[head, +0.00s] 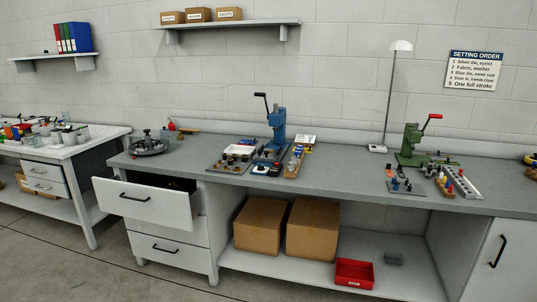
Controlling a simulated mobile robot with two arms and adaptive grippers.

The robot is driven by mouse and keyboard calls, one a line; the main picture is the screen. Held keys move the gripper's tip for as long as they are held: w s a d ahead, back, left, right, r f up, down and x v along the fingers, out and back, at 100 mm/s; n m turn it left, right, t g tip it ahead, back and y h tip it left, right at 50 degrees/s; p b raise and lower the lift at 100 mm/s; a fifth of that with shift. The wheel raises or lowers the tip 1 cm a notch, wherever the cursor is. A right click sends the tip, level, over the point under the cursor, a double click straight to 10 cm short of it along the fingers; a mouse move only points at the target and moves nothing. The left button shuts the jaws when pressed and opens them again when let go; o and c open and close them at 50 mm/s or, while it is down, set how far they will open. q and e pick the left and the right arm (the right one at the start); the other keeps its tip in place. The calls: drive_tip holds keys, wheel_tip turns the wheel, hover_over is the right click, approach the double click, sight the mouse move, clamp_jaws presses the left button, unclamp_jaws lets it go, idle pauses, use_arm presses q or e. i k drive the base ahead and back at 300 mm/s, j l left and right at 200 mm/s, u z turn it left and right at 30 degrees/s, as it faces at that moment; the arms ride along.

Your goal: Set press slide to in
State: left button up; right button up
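A blue hand press (277,130) with a black lever handle stands upright on the middle of the workbench. A green hand press (411,142) with a red-tipped lever stands on the bench to its right. The slide at the base of each press is too small to make out, so I cannot tell its position. Neither of my grippers is in view.
The grey workbench (340,176) has an open upper drawer (148,205) jutting out at left. Boxes (313,228) and a red tray (355,273) sit on the lower shelf. A lamp (388,100), a round tray (148,145) and small parts stand on top. The front floor is clear.

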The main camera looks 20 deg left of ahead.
sight(266, 156)
drive_tip(key=i, duration=0.8)
drive_tip(key=i+l+u, duration=0.1)
drive_tip(key=i, duration=0.75)
